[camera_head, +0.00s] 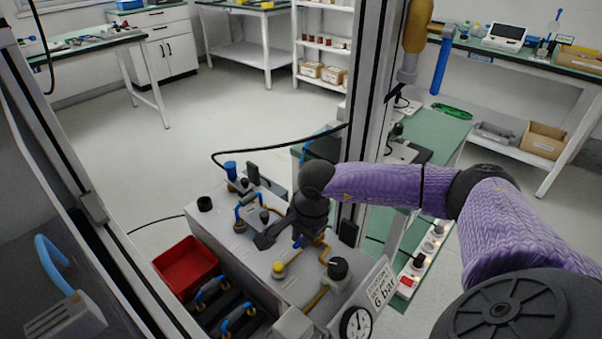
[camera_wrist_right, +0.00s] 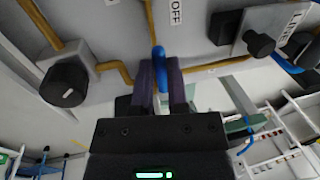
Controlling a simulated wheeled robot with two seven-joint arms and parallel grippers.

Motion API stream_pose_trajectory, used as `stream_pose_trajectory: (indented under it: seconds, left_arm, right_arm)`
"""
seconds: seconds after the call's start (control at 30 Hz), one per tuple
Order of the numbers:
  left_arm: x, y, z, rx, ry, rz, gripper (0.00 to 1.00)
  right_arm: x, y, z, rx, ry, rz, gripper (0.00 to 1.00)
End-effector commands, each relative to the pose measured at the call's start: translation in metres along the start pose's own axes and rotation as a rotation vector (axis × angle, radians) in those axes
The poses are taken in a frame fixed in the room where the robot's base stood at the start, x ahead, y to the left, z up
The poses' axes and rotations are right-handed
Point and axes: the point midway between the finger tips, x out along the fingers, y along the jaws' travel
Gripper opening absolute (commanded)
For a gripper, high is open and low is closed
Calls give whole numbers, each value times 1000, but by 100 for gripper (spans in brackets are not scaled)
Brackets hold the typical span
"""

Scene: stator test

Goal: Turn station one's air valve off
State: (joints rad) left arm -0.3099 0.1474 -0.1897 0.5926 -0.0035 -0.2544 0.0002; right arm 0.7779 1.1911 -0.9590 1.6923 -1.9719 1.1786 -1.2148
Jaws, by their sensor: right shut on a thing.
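The air valve's blue lever (camera_wrist_right: 158,56) stands between the two fingers of my right gripper (camera_wrist_right: 161,85) in the wrist view. The fingers are closed on it. An OFF label (camera_wrist_right: 176,12) is on the grey panel just beyond the lever, slightly right. In the head view my right gripper (camera_head: 303,230) reaches down onto the grey station top (camera_head: 235,253), and a bit of blue shows at its tips. The gripper and wrist hide most of the valve there. My left gripper is not in view.
A black knob (camera_head: 338,268), a yellow button (camera_head: 279,267) and brass pipes lie close to the gripper. A "6 bar" sign (camera_head: 381,287) and a gauge (camera_head: 356,325) stand at the front. A red bin (camera_head: 187,265) sits left. A dark upright post rises close behind the arm.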

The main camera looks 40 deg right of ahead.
Motion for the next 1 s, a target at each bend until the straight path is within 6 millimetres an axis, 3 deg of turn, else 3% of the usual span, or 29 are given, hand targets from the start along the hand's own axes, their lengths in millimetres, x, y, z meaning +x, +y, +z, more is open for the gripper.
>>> stream_pose_trajectory:
  seconds: [0.1, 0.13, 0.3, 0.57, 0.67, 0.9, 1.0]
  left_arm:
    - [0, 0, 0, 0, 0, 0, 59]
    - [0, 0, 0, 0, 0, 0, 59]
    - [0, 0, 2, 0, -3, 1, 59]
    - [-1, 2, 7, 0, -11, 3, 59]
    - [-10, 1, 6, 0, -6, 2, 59]
    - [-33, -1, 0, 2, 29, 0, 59]
    - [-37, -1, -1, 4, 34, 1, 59]
  right_arm:
    - [0, 0, 0, -1, 0, 2, 0]
    - [0, 0, 0, 0, 0, 2, 23]
    - [0, 0, 0, 0, 0, 1, 54]
    - [-2, 0, 0, 0, 0, 0, 54]
    - [-19, -1, 0, 0, 0, -3, 54]
    - [-81, -1, 0, 0, 2, -3, 54]
    - [-94, -1, 0, 0, 1, -1, 54]
